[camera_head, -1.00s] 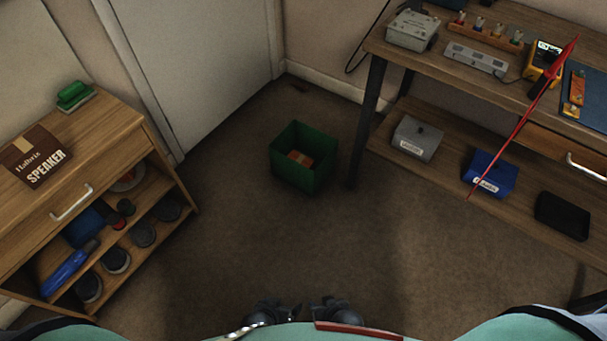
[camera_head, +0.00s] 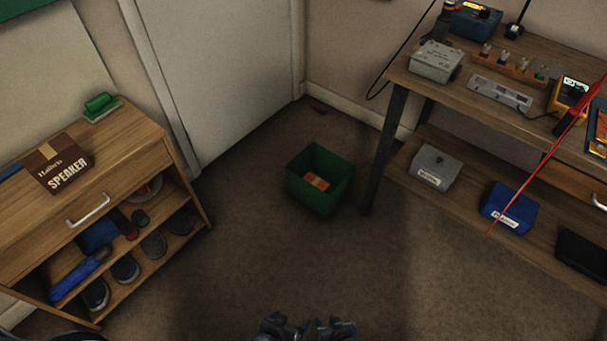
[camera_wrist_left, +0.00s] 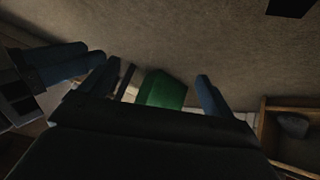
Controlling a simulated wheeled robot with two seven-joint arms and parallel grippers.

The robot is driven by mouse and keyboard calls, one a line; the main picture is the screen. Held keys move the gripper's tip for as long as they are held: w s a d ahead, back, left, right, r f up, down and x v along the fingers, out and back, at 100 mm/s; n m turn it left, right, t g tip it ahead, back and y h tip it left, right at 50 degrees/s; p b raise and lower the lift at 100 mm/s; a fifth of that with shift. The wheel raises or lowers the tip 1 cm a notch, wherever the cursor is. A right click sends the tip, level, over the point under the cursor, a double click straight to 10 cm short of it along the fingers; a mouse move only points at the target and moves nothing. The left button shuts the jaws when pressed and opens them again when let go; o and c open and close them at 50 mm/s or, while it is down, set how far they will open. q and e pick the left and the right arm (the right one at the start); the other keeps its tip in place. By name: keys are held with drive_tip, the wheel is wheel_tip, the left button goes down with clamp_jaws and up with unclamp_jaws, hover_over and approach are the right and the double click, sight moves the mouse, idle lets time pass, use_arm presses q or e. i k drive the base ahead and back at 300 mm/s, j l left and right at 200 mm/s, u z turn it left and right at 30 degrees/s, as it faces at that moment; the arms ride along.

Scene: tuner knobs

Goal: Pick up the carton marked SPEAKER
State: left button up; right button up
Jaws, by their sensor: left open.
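The carton marked SPEAKER (camera_head: 60,164) is a dark brown box with a tan strip and white lettering. It lies on top of the wooden cabinet (camera_head: 128,138) at the left of the head view, untouched. My left gripper (camera_head: 282,326) is at the bottom middle of the head view, far from the carton. In the left wrist view its fingers (camera_wrist_left: 158,84) stand apart with nothing held. My right gripper (camera_head: 332,328) is close beside it; its fingers show at the left of the left wrist view (camera_wrist_left: 55,66), but their opening is unclear. The carton is not in the left wrist view.
A green bin (camera_head: 318,200) with an orange item inside stands on the floor. A workbench (camera_head: 455,95) with tools is at right.

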sight(56, 165)
drive_tip(key=u, duration=1.65)
drive_tip(key=i+l+z, duration=0.1)
drive_tip(key=i+l, duration=0.15)
drive_tip(key=l, duration=0.15)
